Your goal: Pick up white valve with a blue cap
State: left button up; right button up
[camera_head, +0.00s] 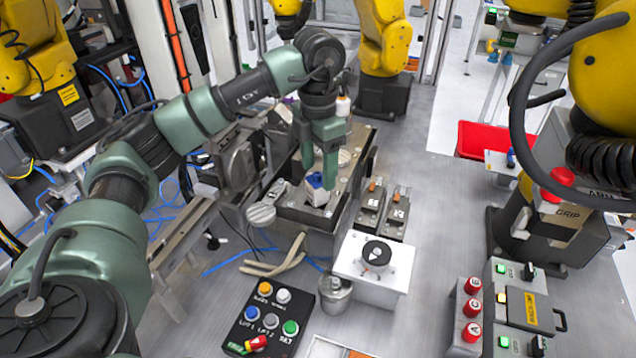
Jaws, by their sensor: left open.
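The white valve with a blue cap (315,190) sits on a dark metal fixture near the middle of the head view. Its blue top and part of its white body show; a finger partly covers it. My left gripper (319,172) points down right at the valve, with its green fingers apart. The fingertips are close to the blue cap; I cannot tell whether they touch it or stand on both sides of it. My right gripper is not in view.
A white box with a black round knob (376,254) stands right of the fixture. A black button panel (268,318) lies in front. A control box with red buttons (470,312) is at the lower right. Yellow robot arms surround the area. A red bin (484,139) is behind right.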

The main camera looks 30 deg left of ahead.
aim_at(318, 173)
pick_arm(q)
notch_tip(318, 173, down, 2)
jog(key=shift+a+f+p, duration=0.1)
jog(key=shift+a+p, duration=0.05)
jog(key=shift+p, duration=0.55)
notch_tip(318, 173, down, 3)
jog(key=shift+w+r, duration=0.1)
jog(key=shift+w, duration=0.05)
jog(key=c, duration=1.3)
grip_shut()
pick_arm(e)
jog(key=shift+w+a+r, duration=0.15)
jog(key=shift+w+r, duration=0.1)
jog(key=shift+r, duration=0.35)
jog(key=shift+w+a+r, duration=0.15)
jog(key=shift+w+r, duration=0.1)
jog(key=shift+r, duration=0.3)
